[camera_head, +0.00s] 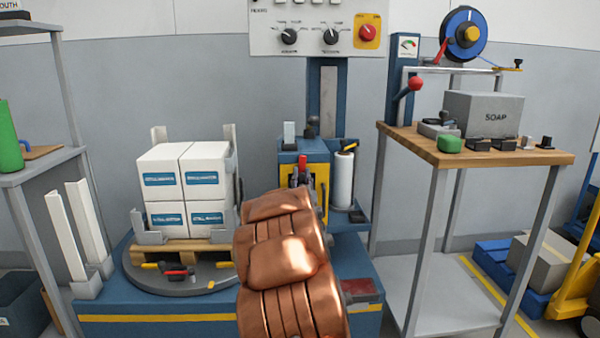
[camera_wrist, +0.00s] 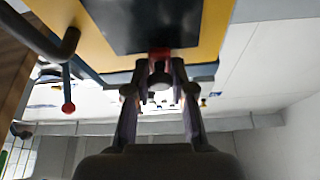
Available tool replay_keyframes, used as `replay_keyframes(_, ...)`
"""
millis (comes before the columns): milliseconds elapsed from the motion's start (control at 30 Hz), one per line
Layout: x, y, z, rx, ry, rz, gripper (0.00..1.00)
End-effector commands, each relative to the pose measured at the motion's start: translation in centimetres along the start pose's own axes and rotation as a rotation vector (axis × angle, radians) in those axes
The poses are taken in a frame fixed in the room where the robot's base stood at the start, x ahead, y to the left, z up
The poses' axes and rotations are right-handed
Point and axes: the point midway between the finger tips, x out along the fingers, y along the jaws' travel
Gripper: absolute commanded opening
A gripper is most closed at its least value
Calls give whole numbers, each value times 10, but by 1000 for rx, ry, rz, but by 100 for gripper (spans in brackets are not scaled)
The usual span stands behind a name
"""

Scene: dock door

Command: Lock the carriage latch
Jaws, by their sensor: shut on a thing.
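The carriage (camera_head: 303,148) is a blue block with a yellow front on the wrapping machine's column. The carriage latch (camera_head: 302,164) shows as a small red handle standing up at the carriage's front. In the wrist view, my gripper (camera_wrist: 159,68) is shut at the latch's red end (camera_wrist: 159,53), against the yellow panel with a dark plate. The fingertips cover most of the latch there, so its exact angle cannot be told. In the head view my copper-coloured arm hides the lower carriage and most of my gripper.
White boxes (camera_head: 185,182) sit on a pallet on the round turntable (camera_head: 190,285) to the left. A white film roll (camera_head: 343,180) stands right of the carriage. A control panel (camera_head: 315,28) is above. A wooden-topped bench (camera_head: 470,150) stands to the right.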

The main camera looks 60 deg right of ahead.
Motion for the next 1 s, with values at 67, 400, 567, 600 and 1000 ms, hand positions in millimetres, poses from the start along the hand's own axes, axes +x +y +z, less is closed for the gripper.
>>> replay_keyframes(67,1,4,-2,-51,-6,-17,0)
replay_keyframes(400,0,7,0,-130,-2,-53,0)
replay_keyframes(567,0,7,0,-129,-2,-52,0)
replay_keyframes(600,0,7,0,-129,-2,-52,26)
replay_keyframes(1000,0,6,0,-128,-1,-53,49)
